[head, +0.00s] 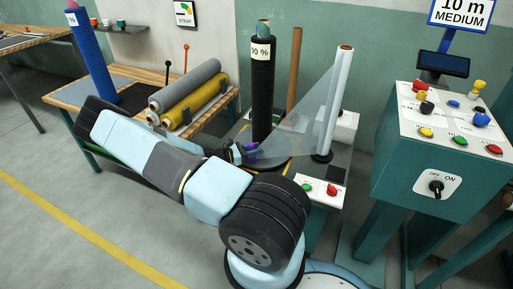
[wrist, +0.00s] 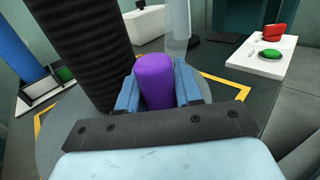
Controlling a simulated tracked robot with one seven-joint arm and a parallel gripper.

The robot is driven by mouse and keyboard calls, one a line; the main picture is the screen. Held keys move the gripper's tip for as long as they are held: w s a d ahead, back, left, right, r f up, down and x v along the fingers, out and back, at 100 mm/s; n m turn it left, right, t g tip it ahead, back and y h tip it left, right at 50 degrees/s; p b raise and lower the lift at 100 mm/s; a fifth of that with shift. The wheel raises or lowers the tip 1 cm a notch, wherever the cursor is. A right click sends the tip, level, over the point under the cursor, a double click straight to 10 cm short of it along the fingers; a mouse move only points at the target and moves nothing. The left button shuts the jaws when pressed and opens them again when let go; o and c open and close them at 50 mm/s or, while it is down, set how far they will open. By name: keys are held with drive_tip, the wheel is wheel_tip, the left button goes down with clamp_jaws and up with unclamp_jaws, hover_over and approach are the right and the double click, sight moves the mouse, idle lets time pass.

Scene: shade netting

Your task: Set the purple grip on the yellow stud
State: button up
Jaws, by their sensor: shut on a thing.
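My gripper (head: 244,152) is low beside the black roll, over the round dark turntable. In the wrist view, the blue fingers (wrist: 158,86) are shut on the purple grip (wrist: 155,80), a plain rounded cylinder. Only a bit of purple (head: 252,157) shows in the head view. I cannot tell which is the yellow stud. The grip is well apart from all of them.
The black roll (head: 262,90) stands close to my gripper. A clear film roll (head: 337,100) stands right of it, film stretched leftward. A box with green and red buttons (head: 320,190) is in front. A bench (head: 215,108) with grey and yellow rolls is at left.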

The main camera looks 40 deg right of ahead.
drive_tip(key=shift+f, duration=0.35)
drive_tip(key=o, duration=1.1)
drive_tip(key=shift+o, duration=0.2)
drive_tip(key=v, duration=1.3)
drive_tip(key=shift+w+a+f, duration=0.1)
drive_tip(key=shift+a, duration=0.1)
drive_tip(key=shift+w+a, duration=0.1)
drive_tip(key=shift+a, duration=0.1)
